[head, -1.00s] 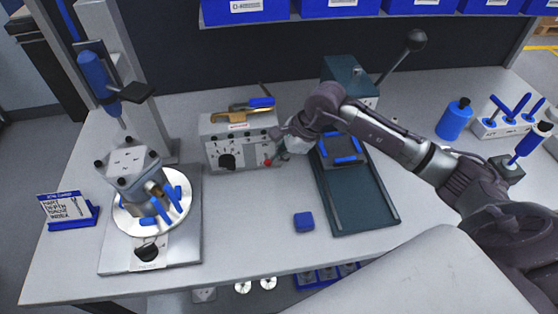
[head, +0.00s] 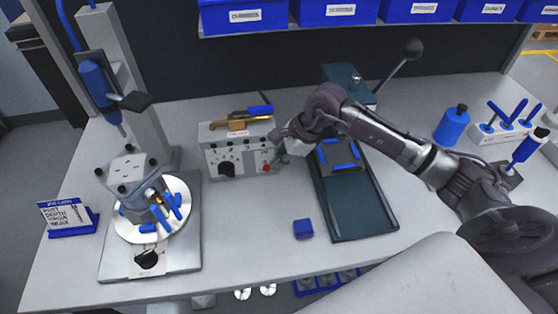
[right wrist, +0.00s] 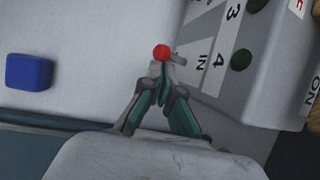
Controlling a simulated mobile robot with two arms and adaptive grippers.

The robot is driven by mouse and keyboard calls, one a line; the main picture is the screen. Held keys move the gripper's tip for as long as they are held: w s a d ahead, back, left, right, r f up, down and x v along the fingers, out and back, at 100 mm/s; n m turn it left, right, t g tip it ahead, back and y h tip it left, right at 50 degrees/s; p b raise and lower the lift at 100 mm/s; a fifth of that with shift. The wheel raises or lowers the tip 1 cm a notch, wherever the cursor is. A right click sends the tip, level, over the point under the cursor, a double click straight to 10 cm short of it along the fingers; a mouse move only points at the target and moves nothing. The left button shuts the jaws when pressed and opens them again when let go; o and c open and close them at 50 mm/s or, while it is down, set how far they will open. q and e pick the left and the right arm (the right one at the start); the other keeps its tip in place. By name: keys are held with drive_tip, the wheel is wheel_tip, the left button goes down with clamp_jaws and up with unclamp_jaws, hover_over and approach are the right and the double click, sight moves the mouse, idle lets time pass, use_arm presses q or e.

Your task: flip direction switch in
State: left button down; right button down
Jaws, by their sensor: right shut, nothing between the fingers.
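A grey control box (head: 236,150) stands at the back of the bench, with a black knob (head: 227,169) on its front. A red ball tip (head: 267,168) sits at the lower right of that front; it also shows in the right wrist view (right wrist: 161,52), beside a short grey stub and the label IN. I take it as the direction switch's tip; its lever is mostly hidden. My right gripper (head: 281,161) is at the box's right front corner. In the right wrist view its fingertips (right wrist: 163,80) are together and empty, right at the red ball; contact is unclear. My left gripper is out of view.
A drill stand with a round fixture holding a machined housing (head: 132,170) is at left. A dark green press base (head: 358,210) lies under my right arm. A small blue block (head: 303,229) lies in front. The bench before the control box is clear.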

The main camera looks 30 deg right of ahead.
drive_tip(key=v, duration=1.2)
idle(0.3)
